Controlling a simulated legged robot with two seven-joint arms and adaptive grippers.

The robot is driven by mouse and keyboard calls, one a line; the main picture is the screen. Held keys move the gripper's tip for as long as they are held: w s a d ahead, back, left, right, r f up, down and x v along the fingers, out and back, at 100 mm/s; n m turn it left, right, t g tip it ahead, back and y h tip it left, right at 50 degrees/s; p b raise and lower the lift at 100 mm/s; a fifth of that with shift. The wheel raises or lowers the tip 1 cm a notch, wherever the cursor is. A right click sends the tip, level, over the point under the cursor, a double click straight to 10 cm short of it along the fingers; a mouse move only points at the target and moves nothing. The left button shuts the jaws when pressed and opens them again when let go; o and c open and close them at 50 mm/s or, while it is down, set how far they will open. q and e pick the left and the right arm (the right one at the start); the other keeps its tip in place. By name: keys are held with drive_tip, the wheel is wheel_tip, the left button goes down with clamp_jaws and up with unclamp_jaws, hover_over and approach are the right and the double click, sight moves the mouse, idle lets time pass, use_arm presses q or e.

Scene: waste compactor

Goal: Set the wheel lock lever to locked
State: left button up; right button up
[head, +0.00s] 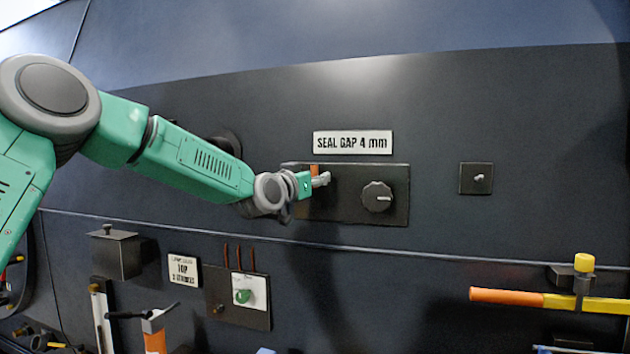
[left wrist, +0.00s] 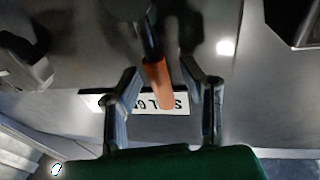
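A short lever with an orange grip (head: 315,169) stands on a dark plate (head: 342,206) below the "SEAL GAP 4 mm" label. In the left wrist view the orange grip (left wrist: 158,85) and its dark stem lie between my left gripper's fingers (left wrist: 162,78), with a gap on both sides. My left gripper (head: 318,181) is open around the grip, and its fingers hide part of the lever in the head view. No readable label names this lever as the wheel lock. My right gripper is not in view.
A round black knob (head: 377,197) is on the same plate, right of the lever. A small toggle (head: 478,178) sits farther right. An orange-handled yellow bar (head: 507,297) juts out at lower right. A panel with a green knob (head: 242,296) is below.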

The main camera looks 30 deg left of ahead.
use_arm(q)
drive_tip(key=shift+s+f, duration=0.1)
drive_tip(key=shift+f, duration=0.05)
drive_tip(key=s+f, duration=0.1)
drive_tip(key=s, duration=1)
drive_tip(key=shift+s+d, duration=0.2)
drive_tip(key=shift+s, duration=0.1)
